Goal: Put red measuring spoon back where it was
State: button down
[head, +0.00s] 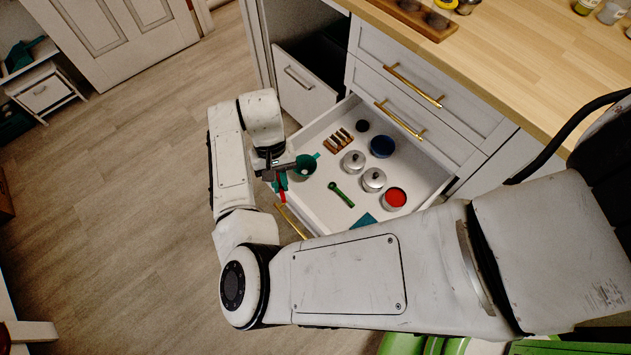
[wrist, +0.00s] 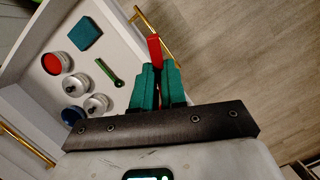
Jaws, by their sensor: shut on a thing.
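The red measuring spoon (wrist: 155,47) sticks out beyond the teal fingertips of my gripper (wrist: 157,70) in the wrist view. My gripper is shut on it. In the head view, a small part of the red spoon (head: 283,189) shows below my gripper (head: 279,179), by the front left edge of the open drawer (head: 323,218). The rest of the spoon is hidden by the fingers. A green measuring spoon (head: 341,194) lies on the drawer floor, to the right of my gripper. It also shows in the wrist view (wrist: 109,72).
Bare drawer floor surrounds the green spoon.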

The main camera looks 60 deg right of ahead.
jog(key=s+d+f+m+t+h+b, duration=0.1)
jog(key=s+d+f+m+b, duration=0.35)
jog(key=s, duration=0.45)
jog(key=s+d+f+m+t+h+b, duration=0.1)
jog(key=s+d+f+m+b, duration=0.3)
jog(key=s, duration=0.5)
jog(key=w+f, duration=0.3)
jog(key=w, duration=0.1)
jog(key=w+d+f+b, duration=0.1)
jog(key=w+f, duration=0.3)
jog(key=w+d+f, duration=0.1)
jog(key=w+f, duration=0.2)
jog(key=w, duration=0.1)
jog(key=shift+w+f+b, duration=0.2)
jog(key=shift+w+b, duration=0.1)
jog(key=shift+w, duration=0.1)
jog(key=shift+w+f, duration=0.15)
jog(key=shift+f, duration=0.05)
jog(key=shift+w+d+f+b, duration=0.15)
jog(key=shift+f+b, duration=0.1)
jog(key=shift+f, duration=0.6)
jog(key=shift+w+a+f+b, duration=0.1)
jog(key=shift+f+b, duration=0.15)
jog(key=shift+f, duration=0.6)
jog(key=shift+f, duration=0.1)
jog(key=shift+f, duration=0.35)
jog(key=shift+f+b, duration=0.15)
jog(key=shift+b, duration=0.15)
